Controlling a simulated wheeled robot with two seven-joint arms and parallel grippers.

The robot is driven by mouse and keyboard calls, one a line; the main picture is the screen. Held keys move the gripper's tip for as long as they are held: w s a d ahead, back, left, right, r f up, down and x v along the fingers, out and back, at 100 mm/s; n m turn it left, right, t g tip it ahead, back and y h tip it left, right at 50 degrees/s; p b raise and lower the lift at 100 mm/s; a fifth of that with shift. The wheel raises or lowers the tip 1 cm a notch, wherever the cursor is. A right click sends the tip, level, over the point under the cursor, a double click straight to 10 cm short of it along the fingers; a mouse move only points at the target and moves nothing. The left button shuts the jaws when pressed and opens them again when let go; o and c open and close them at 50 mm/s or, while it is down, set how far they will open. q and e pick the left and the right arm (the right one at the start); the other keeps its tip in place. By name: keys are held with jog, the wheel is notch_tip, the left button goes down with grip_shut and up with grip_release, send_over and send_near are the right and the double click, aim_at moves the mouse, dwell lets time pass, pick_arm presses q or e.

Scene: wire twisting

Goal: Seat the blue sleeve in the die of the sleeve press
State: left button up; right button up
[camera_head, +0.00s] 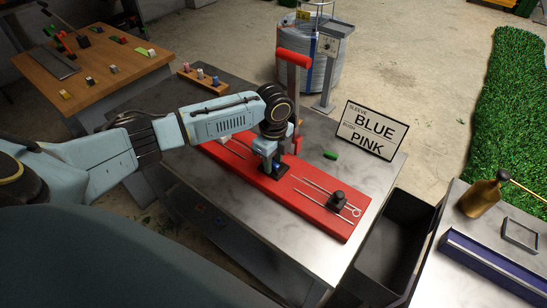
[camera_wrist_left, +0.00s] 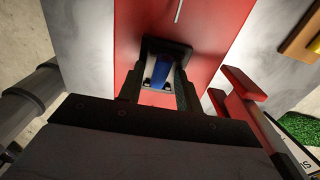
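The blue sleeve (camera_wrist_left: 159,72) shows in the left wrist view between the fingertips of my left gripper (camera_wrist_left: 158,84), over the dark die (camera_wrist_left: 153,45). In the head view my left gripper (camera_head: 270,168) points down at the dark block in the middle of the red press base (camera_head: 312,205). The fingers look closed on the sleeve; its lower end is hidden, so I cannot tell how deep it sits. The press's red lever (camera_head: 293,58) stands raised behind the gripper. My right gripper is not in view.
Wires (camera_head: 325,187) lie along the red base, by a black knob (camera_head: 337,200). A sign (camera_head: 371,130) reads BLUE and PINK. A small green piece (camera_head: 330,155) lies on the grey table. A wooden rack (camera_head: 203,80) holds small coloured pieces. A dark bin (camera_head: 395,245) stands at right.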

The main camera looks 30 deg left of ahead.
aim_at(274, 162)
pick_arm(q)
jog(key=shift+r, duration=0.15)
notch_tip(274, 162, up, 12)
dwell(0.6)
dwell(0.4)
